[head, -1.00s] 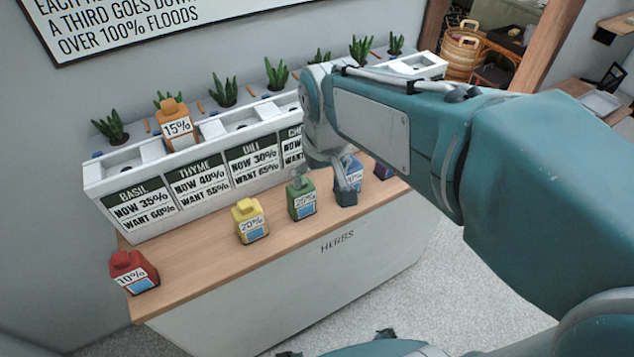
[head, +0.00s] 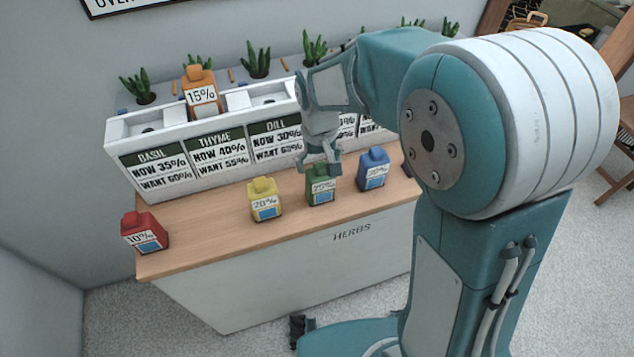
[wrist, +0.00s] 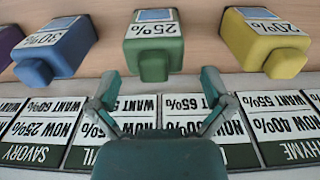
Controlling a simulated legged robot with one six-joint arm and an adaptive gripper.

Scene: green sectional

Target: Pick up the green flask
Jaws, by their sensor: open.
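The green flask (head: 321,188) stands upright on the wooden counter, between the yellow flask (head: 264,203) and the blue flask (head: 373,170). Its label reads 25%. My gripper (head: 319,163) is just above and behind the green flask and hides part of its top in the head view. In the wrist view the green flask (wrist: 153,47) is straight ahead, its cap toward me. My gripper (wrist: 158,85) shows there with its two fingers spread and nothing between them. The fingertips lie near either side of the cap; I cannot tell whether they touch it.
The white planter box (head: 125,130) with herb signs stands close behind the flasks. An orange flask (head: 200,90) sits on it, among several plants. A red flask (head: 145,232) stands at the counter's left end. The counter's front strip (head: 215,235) is clear.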

